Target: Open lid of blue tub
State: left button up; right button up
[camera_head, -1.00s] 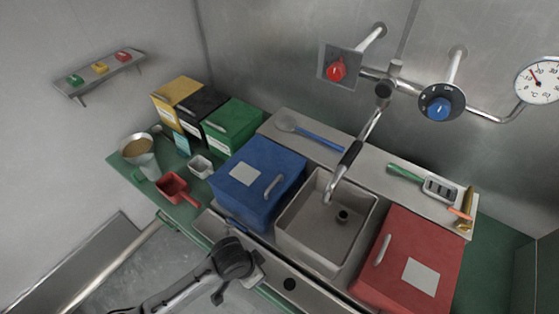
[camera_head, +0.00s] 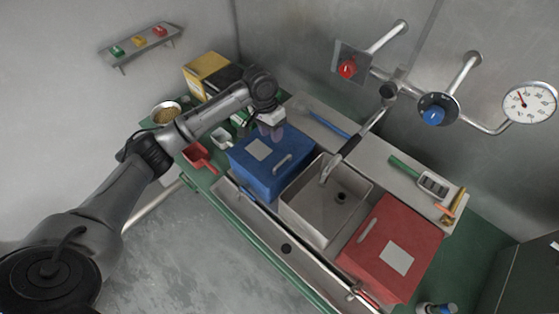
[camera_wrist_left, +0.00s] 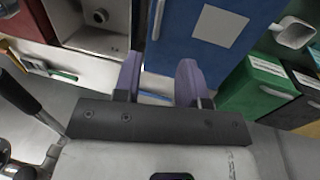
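The blue tub (camera_head: 252,171) stands left of the sink, its lid closed. The lid has a pale square label (camera_head: 258,149) and a grey bar handle (camera_head: 282,161) near its right edge. In the wrist view the tub (camera_wrist_left: 180,45) is at the top, with the handle (camera_wrist_left: 158,20) at its left side. My left gripper (camera_head: 270,132) is over the lid's back edge in the head view. In the wrist view its two purple fingers (camera_wrist_left: 160,80) are apart with nothing between them. Whether they touch the tub cannot be told. My right gripper is not in view.
The sink (camera_head: 320,205) with its faucet (camera_head: 352,146) is right of the tub, and a red tub (camera_head: 380,265) stands beyond. A blue-handled utensil (camera_head: 334,127) lies behind. Yellow (camera_head: 207,69), black and green boxes stand close to my arm; a red scoop (camera_head: 198,156) lies left.

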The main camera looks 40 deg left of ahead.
pick_arm(q)
send_over(278, 161)
jog(key=s+d, duration=0.2)
jog(key=s, duration=0.1)
notch_tip(278, 161, down, 13)
jog(key=shift+w+d+r, duration=0.1)
jog(key=shift+w+d, duration=0.05)
jog(key=shift+c, duration=0.5)
grip_shut()
jog(key=shift+p, duration=0.3)
